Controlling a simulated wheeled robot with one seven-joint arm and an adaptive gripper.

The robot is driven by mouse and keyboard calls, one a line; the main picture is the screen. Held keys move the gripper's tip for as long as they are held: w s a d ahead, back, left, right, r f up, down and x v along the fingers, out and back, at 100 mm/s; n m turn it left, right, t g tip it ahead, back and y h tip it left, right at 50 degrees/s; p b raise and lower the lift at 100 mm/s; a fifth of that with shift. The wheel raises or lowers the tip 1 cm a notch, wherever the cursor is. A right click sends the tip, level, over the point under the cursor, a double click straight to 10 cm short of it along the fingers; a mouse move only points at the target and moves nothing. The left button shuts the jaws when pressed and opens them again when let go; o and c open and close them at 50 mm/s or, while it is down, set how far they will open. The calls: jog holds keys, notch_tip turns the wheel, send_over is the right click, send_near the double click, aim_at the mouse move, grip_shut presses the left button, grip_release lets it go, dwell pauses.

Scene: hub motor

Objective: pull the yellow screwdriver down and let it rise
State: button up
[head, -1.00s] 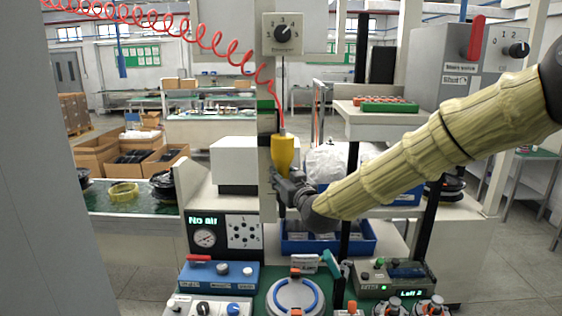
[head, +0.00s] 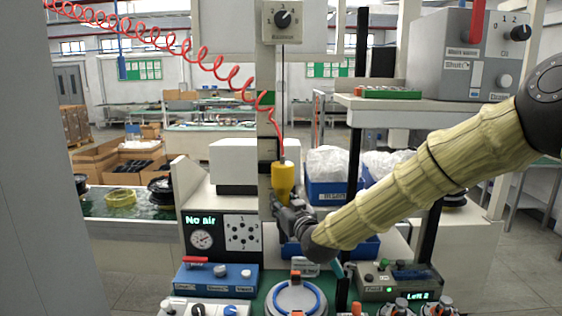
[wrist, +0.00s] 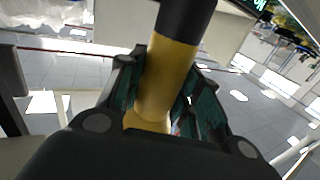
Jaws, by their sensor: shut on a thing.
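The yellow screwdriver (head: 284,176) hangs upright from a thin cable below the grey dial box (head: 283,20), with a red coiled hose (head: 190,62) joined to its top. My gripper (head: 283,206) is shut around its lower part. In the wrist view the yellow body (wrist: 168,75) stands between the two dark green finger pads of my gripper (wrist: 160,95), with a black section at the picture's top. The screwdriver's lower tip is hidden behind my gripper in the head view.
Below stands the bench with a round blue-ringed fixture (head: 296,299), a blue box with knobs (head: 217,278) and a gauge panel reading "No air" (head: 222,234). A shelf (head: 400,108) with a green tray stands at right. Blue bins (head: 330,190) lie behind my arm.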

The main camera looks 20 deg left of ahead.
notch_tip(320, 180, down, 9)
jog(key=b, duration=0.5)
jog(key=shift+r, duration=0.1)
jog(key=o, duration=1.1)
jog(key=shift+d+r, duration=0.1)
jog(key=shift+c, duration=0.2)
jog(key=s+d+r+b, duration=0.1)
jog(key=s+d, duration=0.2)
jog(key=s, duration=0.7)
jog(key=shift+s, duration=0.35)
